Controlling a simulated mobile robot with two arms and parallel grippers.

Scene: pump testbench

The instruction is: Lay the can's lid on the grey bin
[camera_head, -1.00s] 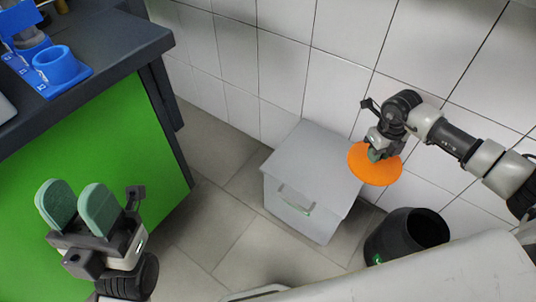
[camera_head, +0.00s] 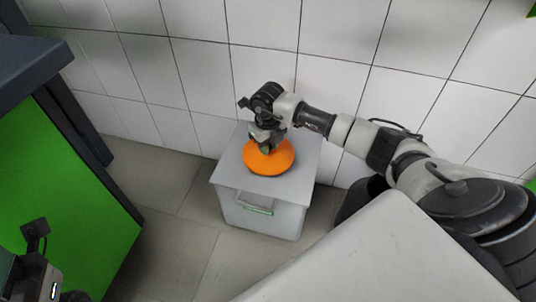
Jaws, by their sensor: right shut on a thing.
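The orange lid (camera_head: 270,162) is a round disc at the middle of the view, over the flat top of the grey bin (camera_head: 226,172). My right gripper (camera_head: 266,146) is shut on the lid from above. Whether the lid touches the bin's top or hangs just over it, I cannot tell. The black can (camera_head: 352,198) stands right of the bin, mostly hidden behind my right arm and a pale surface of my body. Of my left arm only a part shows at the lower left edge; its fingers are out of view.
A green-sided bench with a dark top (camera_head: 32,62) stands at the left. A white tiled wall (camera_head: 200,70) runs close behind the bin. The tiled floor (camera_head: 165,215) between bench and bin is clear.

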